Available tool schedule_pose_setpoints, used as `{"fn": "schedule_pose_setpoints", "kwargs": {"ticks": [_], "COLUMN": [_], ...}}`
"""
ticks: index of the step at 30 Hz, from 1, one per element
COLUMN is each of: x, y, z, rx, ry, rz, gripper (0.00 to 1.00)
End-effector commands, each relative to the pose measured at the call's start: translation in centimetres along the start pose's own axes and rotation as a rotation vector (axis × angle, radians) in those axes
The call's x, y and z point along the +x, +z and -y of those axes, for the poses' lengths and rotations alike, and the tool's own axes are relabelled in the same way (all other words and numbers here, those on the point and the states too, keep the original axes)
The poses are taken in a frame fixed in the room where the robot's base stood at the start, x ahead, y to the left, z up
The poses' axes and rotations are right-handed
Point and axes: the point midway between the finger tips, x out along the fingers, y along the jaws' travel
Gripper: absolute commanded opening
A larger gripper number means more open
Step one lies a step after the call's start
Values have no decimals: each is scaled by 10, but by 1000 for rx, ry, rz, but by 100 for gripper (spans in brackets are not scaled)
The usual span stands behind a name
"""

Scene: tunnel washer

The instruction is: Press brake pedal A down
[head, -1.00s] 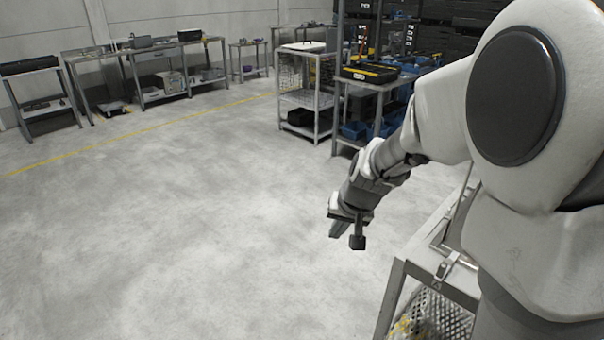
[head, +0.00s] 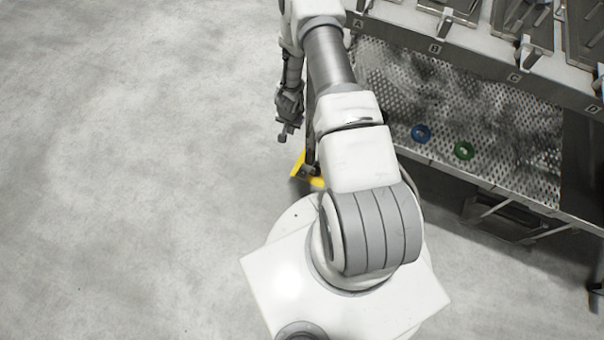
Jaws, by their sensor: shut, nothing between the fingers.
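My gripper (head: 286,133) hangs shut and empty at the left of my arm, pointing down over the open floor. It is to the left of the bench's left end. A bright yellow piece (head: 302,168) shows low down by a dark leg at the bench's left end, partly hidden by my arm and base. I cannot tell whether it is brake pedal A, as no label shows on it. The gripper appears just above and left of it in the picture, and apart from it. A letter A label (head: 358,23) is on the bench's front edge.
The steel bench (head: 470,48) carries labels A to D and metal fixtures on top. Its perforated lower shelf (head: 500,120) holds a blue ring (head: 421,133) and a green ring (head: 463,151). A dark frame (head: 510,222) sits beneath. The floor (head: 130,170) at left is clear.

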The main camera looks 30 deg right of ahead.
Motion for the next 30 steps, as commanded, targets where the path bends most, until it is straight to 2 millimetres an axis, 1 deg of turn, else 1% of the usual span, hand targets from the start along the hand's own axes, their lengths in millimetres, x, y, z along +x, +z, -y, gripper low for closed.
{"fn": "schedule_pose_setpoints", "kwargs": {"ticks": [1,3,6,9,11,20,23,26,29,30], "x": [29,51,73,84,87,87,91,101,119,128], "y": [15,28,42,50,52,53,53,54,55,55], "z": [-15,-30,-47,-56,-58,-59,-59,-60,-63,-63], "rx": [20,40,63,75,79,79,79,78,79,79], "ry": [26,54,85,102,107,108,108,108,109,109], "rz": [9,13,15,14,15,15,16,16,16,15], "gripper": [0,0,0,0,0,0,0,0,0,0]}}
